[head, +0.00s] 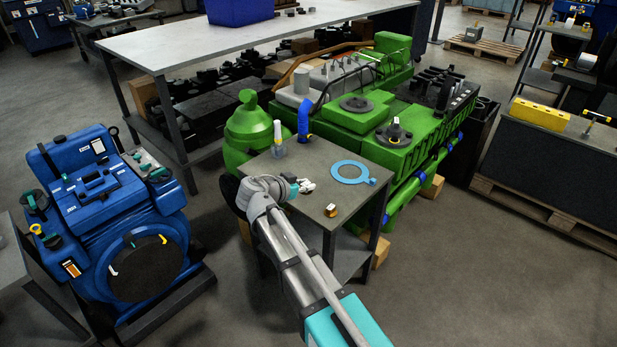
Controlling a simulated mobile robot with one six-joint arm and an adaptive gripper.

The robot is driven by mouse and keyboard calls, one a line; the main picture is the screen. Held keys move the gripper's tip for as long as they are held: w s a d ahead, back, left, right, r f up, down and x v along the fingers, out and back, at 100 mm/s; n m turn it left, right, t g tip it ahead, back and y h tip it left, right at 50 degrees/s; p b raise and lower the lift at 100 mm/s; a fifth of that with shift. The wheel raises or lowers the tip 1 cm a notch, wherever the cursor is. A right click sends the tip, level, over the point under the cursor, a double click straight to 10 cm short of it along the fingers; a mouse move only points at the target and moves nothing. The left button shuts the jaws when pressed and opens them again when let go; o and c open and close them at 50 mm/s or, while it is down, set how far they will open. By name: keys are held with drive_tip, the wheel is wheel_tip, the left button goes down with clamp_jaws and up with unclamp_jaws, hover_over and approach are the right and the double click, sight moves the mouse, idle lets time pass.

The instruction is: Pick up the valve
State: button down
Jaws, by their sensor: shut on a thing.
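My arm reaches up from the bottom of the head view to a small grey side table (300,160). My gripper (306,185) seems to be the small white and dark end beside the teal-capped wrist, low over the tabletop. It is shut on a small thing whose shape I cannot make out. I cannot pick out the valve for certain. A small gold and dark part (331,210) sits near the table's front edge, right of the gripper. A light-blue ring gasket (353,172) lies flat to the right. A white-topped item in a clear cup (278,140) stands at the back.
A blue bent pipe (303,122) stands at the table's back edge. The green engine (410,120) is close behind and right. A green rounded vessel (248,128) is at the back left, and a blue machine (110,205) farther left. Open floor lies at the lower right.

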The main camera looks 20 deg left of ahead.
drive_tip(key=s+r+p, duration=0.2)
drive_tip(key=s+r, duration=0.1)
drive_tip(key=s, duration=0.4)
drive_tip(key=shift+d, duration=0.45)
drive_tip(key=shift+s+r, duration=0.1)
drive_tip(key=shift+p, duration=0.3)
wheel_tip(320, 180, up, 16)
drive_tip(key=p, duration=1.5)
drive_tip(key=shift+p, duration=0.35)
drive_tip(key=shift+f, duration=0.2)
wheel_tip(320, 180, down, 16)
drive_tip(key=b, duration=1.6)
drive_tip(key=shift+r, duration=0.15)
drive_tip(key=w+f+b, duration=0.1)
drive_tip(key=w, duration=0.2)
drive_tip(key=w+a+f+b, duration=0.1)
drive_tip(key=w, duration=0.1)
drive_tip(key=w+f+b, duration=0.2)
drive_tip(key=w, duration=0.1)
drive_tip(key=shift+w+a, duration=0.15)
drive_tip(key=shift+w, duration=0.15)
drive_tip(key=w+f+b, duration=0.4)
drive_tip(key=f+b, duration=0.1)
drive_tip(key=shift+w+a, duration=0.2)
drive_tip(key=shift+w, duration=0.05)
